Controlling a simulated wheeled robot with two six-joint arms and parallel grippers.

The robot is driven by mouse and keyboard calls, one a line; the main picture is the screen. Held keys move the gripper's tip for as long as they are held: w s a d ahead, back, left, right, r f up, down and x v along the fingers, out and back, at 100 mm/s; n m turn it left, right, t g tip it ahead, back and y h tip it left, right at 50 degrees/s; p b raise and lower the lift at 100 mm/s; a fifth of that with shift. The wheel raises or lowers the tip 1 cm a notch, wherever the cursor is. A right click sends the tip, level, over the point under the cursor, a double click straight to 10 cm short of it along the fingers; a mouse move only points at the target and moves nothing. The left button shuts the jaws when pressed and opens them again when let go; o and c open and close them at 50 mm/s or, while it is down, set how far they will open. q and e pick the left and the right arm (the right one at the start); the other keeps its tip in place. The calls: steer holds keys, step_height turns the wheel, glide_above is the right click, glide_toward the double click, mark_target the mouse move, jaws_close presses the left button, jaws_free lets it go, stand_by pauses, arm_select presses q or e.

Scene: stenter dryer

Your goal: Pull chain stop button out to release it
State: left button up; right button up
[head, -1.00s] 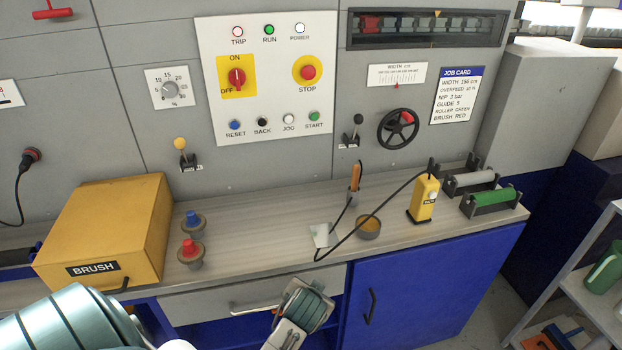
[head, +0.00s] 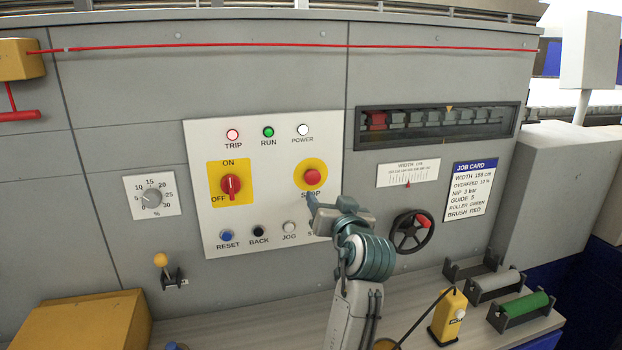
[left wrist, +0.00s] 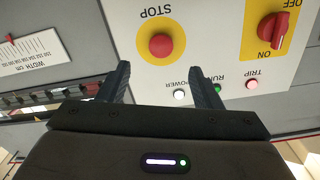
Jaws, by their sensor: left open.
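The red stop button (head: 312,177) sits on a round yellow plate on the white control panel (head: 205,150), above the STOP label. My left gripper (head: 314,200) is just below the button in the head view, in front of the panel. It partly covers the STOP label and the START button. In the left wrist view, which shows the panel upside down, the stop button (left wrist: 161,46) lies ahead of the gap between the two fingers (left wrist: 160,80). The fingers are open and nothing is between them. My right gripper is not in view.
The red and yellow ON/OFF switch (head: 231,186) is left of the button. A black handwheel (head: 400,238) is at the right. A yellow brush box (head: 85,325) and a yellow device (head: 449,315) stand on the bench. A red cord (head: 300,46) runs along the top.

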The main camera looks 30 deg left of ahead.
mark_target(313, 179)
arm_select(q)
steer(key=p+x, duration=0.1)
steer(key=x, duration=0.2)
steer(key=p+x, duration=0.2)
steer(key=x, duration=0.1)
steer(key=p+x, duration=0.1)
steer(key=x, duration=0.2)
steer(key=shift+s+r, duration=0.1)
steer(key=shift+r, duration=0.3)
steer(key=shift+w+a+f+p, duration=0.1)
steer(key=shift+w+a+p, duration=0.25)
steer(key=shift+a, duration=0.05)
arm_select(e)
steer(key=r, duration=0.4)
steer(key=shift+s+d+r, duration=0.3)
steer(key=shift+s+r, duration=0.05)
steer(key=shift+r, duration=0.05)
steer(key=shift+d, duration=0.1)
